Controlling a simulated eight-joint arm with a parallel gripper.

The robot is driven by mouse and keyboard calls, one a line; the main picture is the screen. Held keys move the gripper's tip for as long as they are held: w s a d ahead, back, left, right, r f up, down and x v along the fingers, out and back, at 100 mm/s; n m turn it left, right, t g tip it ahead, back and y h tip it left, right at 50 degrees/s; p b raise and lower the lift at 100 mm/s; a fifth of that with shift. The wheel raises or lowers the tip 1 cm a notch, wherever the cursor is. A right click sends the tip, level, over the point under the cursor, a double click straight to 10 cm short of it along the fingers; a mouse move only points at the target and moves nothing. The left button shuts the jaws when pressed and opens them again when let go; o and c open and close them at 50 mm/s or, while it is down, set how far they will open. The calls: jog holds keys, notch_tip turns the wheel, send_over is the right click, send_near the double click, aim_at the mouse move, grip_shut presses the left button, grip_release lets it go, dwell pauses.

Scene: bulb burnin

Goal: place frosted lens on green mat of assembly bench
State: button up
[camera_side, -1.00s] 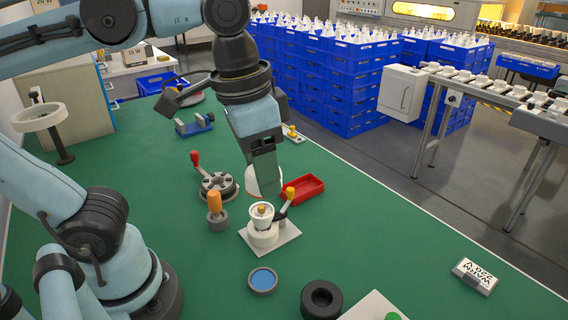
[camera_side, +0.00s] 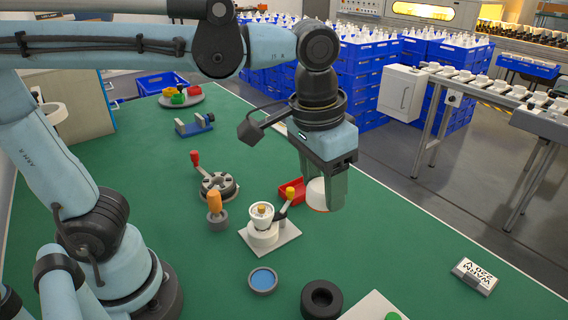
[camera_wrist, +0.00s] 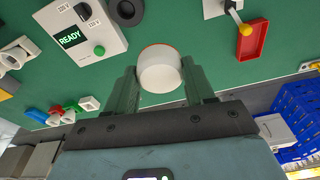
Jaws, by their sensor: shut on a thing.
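The frosted lens (camera_side: 317,194) is a white dome with an orange-red rim. My gripper (camera_side: 327,196) is shut on it and holds it above the bench, with the lens partly hidden by a finger in the side view. In the wrist view the lens (camera_wrist: 160,69) sits between the two fingers of my gripper (camera_wrist: 163,84). The green mat (camera_side: 375,222) covers the assembly bench, and the area under and to the right of the lens is bare.
A red tray (camera_side: 291,190) lies just left of the lens. A white fixture with a yellow-tipped lever (camera_side: 268,238) stands nearer the camera. A black ring (camera_side: 321,299), a blue-filled dish (camera_side: 263,280) and a warm-labelled block (camera_side: 474,276) are on the mat.

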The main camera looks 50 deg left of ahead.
jog(key=w+d+f+n, duration=0.2)
jog(key=w+d+f, duration=0.2)
jog(key=w+f, duration=0.3)
jog(key=w+a+f, duration=0.4)
jog(key=a+f, duration=0.1)
jog(key=w+a+f, duration=0.2)
jog(key=w+a, duration=0.1)
jog(key=shift+a+f, duration=0.2)
jog(key=shift+f, duration=2.15)
jog(key=shift+f, duration=0.15)
jog(key=o, duration=1)
